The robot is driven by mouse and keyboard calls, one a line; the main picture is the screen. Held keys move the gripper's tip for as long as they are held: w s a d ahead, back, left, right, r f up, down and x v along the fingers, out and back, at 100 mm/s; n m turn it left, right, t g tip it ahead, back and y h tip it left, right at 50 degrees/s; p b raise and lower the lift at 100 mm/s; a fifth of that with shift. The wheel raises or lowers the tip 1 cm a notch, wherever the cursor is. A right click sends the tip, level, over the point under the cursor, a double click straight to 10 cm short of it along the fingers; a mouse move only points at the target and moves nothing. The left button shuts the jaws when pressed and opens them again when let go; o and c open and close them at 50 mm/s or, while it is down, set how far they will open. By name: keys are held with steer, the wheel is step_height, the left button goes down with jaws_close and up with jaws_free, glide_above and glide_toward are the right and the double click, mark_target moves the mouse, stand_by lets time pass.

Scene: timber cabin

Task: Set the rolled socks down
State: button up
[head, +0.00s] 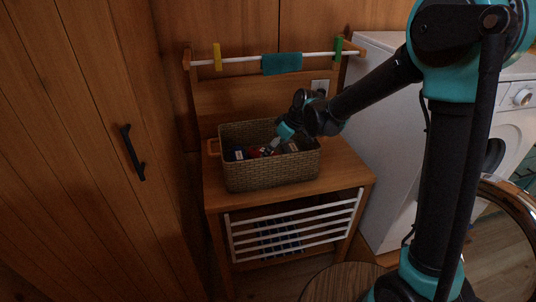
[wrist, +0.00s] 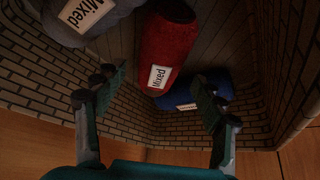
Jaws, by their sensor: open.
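Rolled bundles lie in the woven basket (head: 270,176): a red one (wrist: 167,48), a blue one (wrist: 194,91) and a grey one (wrist: 95,14), each with a white label. Those on the red and grey ones read "Mixed". I cannot tell for certain which is the rolled socks. My gripper (wrist: 158,92) is open and empty, its fingers spread just over the basket, with the red bundle's lower end beyond the gap between them. In the head view my gripper (head: 279,146) reaches down into the basket, and the arm partly hides the contents.
The basket stands on a wooden stand (head: 215,198) with a white slatted rack (head: 295,225) below. A teal cloth (head: 282,63) and clips hang on the rail behind. A white washing machine (head: 385,130) stands right. Bare stand top shows right of the basket.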

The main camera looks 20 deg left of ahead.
steer(key=v, duration=0.7)
steer(key=shift+c, duration=0.4)
stand_by(1.0)
